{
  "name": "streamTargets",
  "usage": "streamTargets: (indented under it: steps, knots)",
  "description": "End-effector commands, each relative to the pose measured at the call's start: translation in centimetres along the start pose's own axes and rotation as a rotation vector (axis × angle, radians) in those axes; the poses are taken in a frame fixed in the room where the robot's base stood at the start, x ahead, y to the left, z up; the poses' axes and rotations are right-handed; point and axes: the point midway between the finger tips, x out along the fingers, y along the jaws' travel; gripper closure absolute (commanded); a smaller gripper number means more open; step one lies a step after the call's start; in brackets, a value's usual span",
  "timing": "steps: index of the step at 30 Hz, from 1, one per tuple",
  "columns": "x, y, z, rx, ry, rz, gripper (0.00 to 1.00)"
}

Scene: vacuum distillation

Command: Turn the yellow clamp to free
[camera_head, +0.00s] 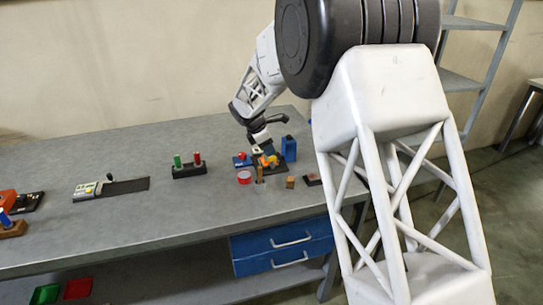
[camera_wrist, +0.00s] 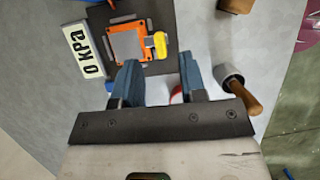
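The yellow clamp (camera_wrist: 160,45) is a small yellow piece at the right side of an orange part with a grey square plate (camera_wrist: 129,45) in the wrist view. It sits on a dark base, next to a white sign reading "0 kPa" (camera_wrist: 86,52). My gripper (camera_wrist: 159,78) shows two blue fingers spread apart with nothing held between them. The yellow clamp lies just beyond the fingertips in the picture, apart from them. In the head view my gripper (camera_head: 262,143) is over the cluster of small apparatus, where the clamp is too small to make out surely.
A grey cup (camera_wrist: 230,74) with a wooden handle is right of the fingers in the wrist view. A red round item (camera_head: 244,177), brown block (camera_head: 290,182) and blue box (camera_head: 289,148) surround the apparatus. A rack with green and red pieces (camera_head: 189,170) stands left.

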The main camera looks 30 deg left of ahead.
Motion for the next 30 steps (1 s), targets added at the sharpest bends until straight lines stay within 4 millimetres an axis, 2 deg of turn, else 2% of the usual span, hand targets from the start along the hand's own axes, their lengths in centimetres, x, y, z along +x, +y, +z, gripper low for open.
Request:
streamTargets:
  steps: [3,9,23,30]
  knots:
    - [1.6,-0.1,0.0,0.0,0.0,-0.002,0.62]
    - [3.5,0.0,0.0,0.0,0.001,0.0,0.62]
    - [4.2,0.0,0.0,0.001,0.001,0.0,0.62]
    - [4.2,0.0,0.0,0.001,0.001,0.0,0.98]
